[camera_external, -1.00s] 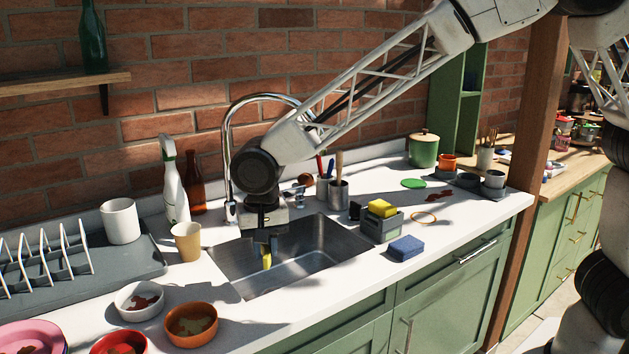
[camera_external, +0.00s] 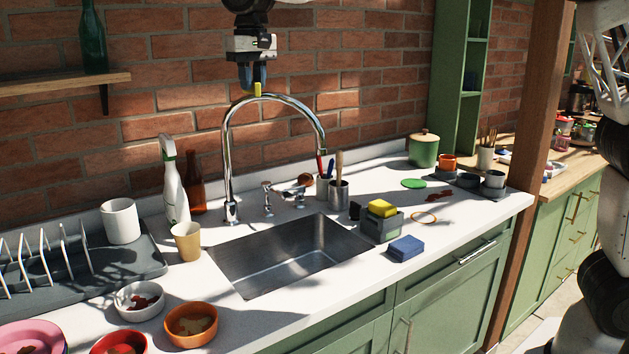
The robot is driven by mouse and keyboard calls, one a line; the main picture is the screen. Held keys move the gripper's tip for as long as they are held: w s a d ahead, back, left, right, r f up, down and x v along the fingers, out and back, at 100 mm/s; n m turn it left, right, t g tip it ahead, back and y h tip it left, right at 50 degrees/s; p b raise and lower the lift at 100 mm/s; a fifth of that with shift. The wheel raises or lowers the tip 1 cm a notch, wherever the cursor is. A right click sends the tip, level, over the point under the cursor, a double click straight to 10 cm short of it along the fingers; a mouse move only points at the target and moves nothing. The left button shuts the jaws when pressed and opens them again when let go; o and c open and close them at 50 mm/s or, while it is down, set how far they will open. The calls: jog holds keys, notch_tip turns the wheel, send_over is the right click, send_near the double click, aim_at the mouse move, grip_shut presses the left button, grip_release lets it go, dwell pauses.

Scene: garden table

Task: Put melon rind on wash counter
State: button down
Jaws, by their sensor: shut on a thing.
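My gripper (camera_external: 252,86) is high above the sink (camera_external: 285,262), in front of the brick wall and just over the top of the faucet in the picture.
The curved faucet (camera_external: 228,150) stands behind the sink. A spray bottle (camera_external: 174,185), a tan cup (camera_external: 187,241) and bowls (camera_external: 191,325) are at left. A sponge caddy (camera_external: 382,226), a blue sponge (camera_external: 406,248) and a utensil cup (camera_external: 338,194) are at right.

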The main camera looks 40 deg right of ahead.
jog(key=w+d+r, duration=0.4)
jog(key=d+r, duration=0.2)
jog(key=r, duration=0.1)
jog(key=w+d+n, duration=0.1)
jog(key=w+d, duration=0.6)
jog(key=d, duration=0.3)
jog(key=w+d+f, duration=0.4)
jog(key=d+f, duration=0.5)
jog(key=d, duration=0.3)
jog(key=w+d+f, duration=0.5)
jog(key=d+f, duration=0.3)
jog(key=d, duration=0.4)
jog(key=s+d+f+m, duration=0.3)
jog(key=d+f+m, duration=0.1)
jog(key=d+f, duration=1.3)
jog(key=s+d+f+m, duration=0.2)
jog(key=m, duration=0.3)
jog(key=s+d+f+m, duration=0.2)
jog(key=m, duration=0.3)
jog(key=s+d+f+m, duration=0.2)
jog(key=s+m, duration=0.1)
jog(key=m, duration=0.2)
jog(key=shift+s+d+f, duration=0.1)
jog(key=shift+d+f, duration=0.15)
jog(key=shift+d, duration=0.1)
